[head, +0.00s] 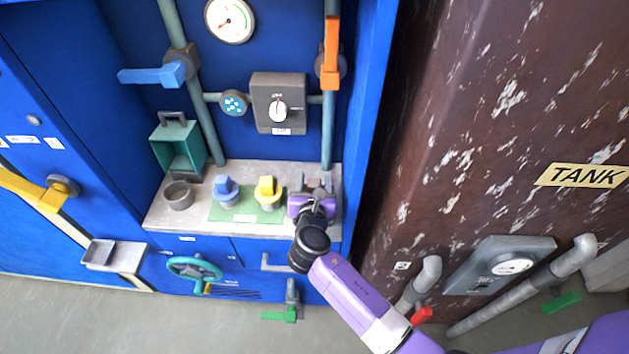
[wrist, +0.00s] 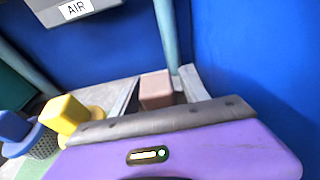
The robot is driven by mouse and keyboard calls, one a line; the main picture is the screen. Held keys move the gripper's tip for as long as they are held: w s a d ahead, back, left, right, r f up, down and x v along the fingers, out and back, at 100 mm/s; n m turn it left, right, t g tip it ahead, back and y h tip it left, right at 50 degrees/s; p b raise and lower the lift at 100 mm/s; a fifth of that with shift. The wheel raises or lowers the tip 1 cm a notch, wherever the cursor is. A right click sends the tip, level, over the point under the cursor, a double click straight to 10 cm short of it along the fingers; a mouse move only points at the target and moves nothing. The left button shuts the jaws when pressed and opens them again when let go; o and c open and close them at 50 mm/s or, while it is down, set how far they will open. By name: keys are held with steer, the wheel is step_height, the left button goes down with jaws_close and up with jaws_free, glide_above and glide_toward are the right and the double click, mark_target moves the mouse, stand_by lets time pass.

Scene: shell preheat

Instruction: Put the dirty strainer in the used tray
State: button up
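A brownish-pink block (wrist: 156,89) shows between my gripper's fingers (wrist: 162,84) in the wrist view; its lower part is hidden, so I cannot tell whether it is a strainer's handle. The fingers are apart, with a gap beside the block. In the head view my gripper (head: 317,187) is over the counter's right end. A blue-handled strainer (head: 227,190) and a yellow-handled strainer (head: 267,192) stand on a green mat (head: 233,215) left of my gripper. I cannot see which strainer is dirty. A shallow grey tray (head: 98,253) sits at lower left; no used label is readable.
A grey pot (head: 179,195) and an open teal box (head: 178,147) are at the counter's left. A teal valve wheel (head: 194,267) and a green-handled tap (head: 281,313) are below the counter. The brown tank (head: 500,130) stands close on the right. Pipes run behind the counter.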

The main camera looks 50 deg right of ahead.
steer(key=shift+r, duration=0.2)
steer(key=v, duration=1.2)
steer(key=s+a+f+m+t+y, duration=0.1)
steer(key=s+a+f+m+y, duration=0.3)
steer(key=s, duration=0.3)
steer(key=s+a+f+m+t+y, duration=0.1)
steer(key=s+a+f+m+y, duration=0.1)
steer(key=s+a+m+y, duration=0.4)
steer(key=s+a+r+m+t, duration=0.1)
steer(key=s+r+m+t, duration=0.1)
steer(key=s+r+m, duration=0.4)
steer(key=s+a+r+m+t+y, duration=0.1)
steer(key=s+a+r+m+t, duration=0.1)
steer(key=s+r+m, duration=0.4)
step_height(320, 180, up, 5)
steer(key=m, duration=0.3)
steer(key=shift+s+a+m+y, duration=0.2)
steer(key=shift+s+m+y, duration=0.1)
steer(key=shift+s, duration=0.05)
